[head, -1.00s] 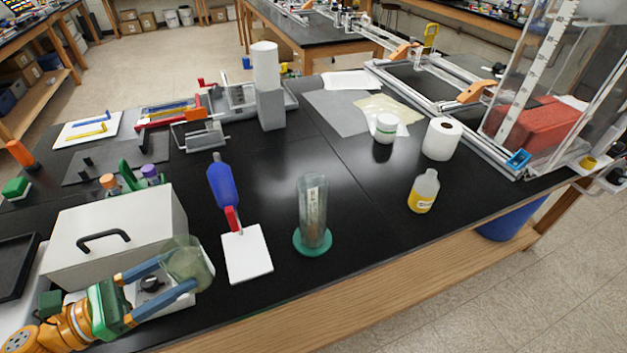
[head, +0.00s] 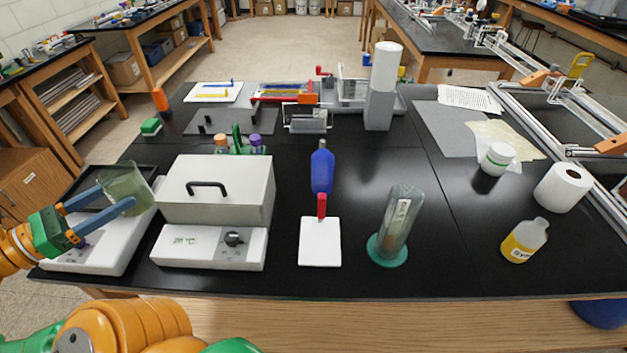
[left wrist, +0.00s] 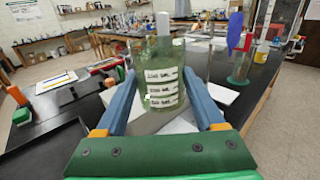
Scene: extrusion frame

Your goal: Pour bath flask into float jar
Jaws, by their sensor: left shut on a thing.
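The bath flask (head: 126,184) is a wide, clear greenish glass vessel. My left gripper (head: 118,196) is shut on it and holds it in the air left of the white box. In the left wrist view the flask (left wrist: 163,92) sits between the blue fingers and shows several white labels. How much liquid is in it I cannot tell. The float jar (head: 398,222) is a tall clear cylinder with a label on a round green base. It stands on the black bench, well to the right of the flask, and also shows in the left wrist view (left wrist: 242,66). My right gripper is out of view.
A white lidded box (head: 216,190) lies between flask and jar. A blue bottle (head: 322,172) and white board (head: 320,243) are left of the jar. A yellow-labelled bottle (head: 525,240) and paper roll (head: 562,187) are right of it. Bench around the jar is clear.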

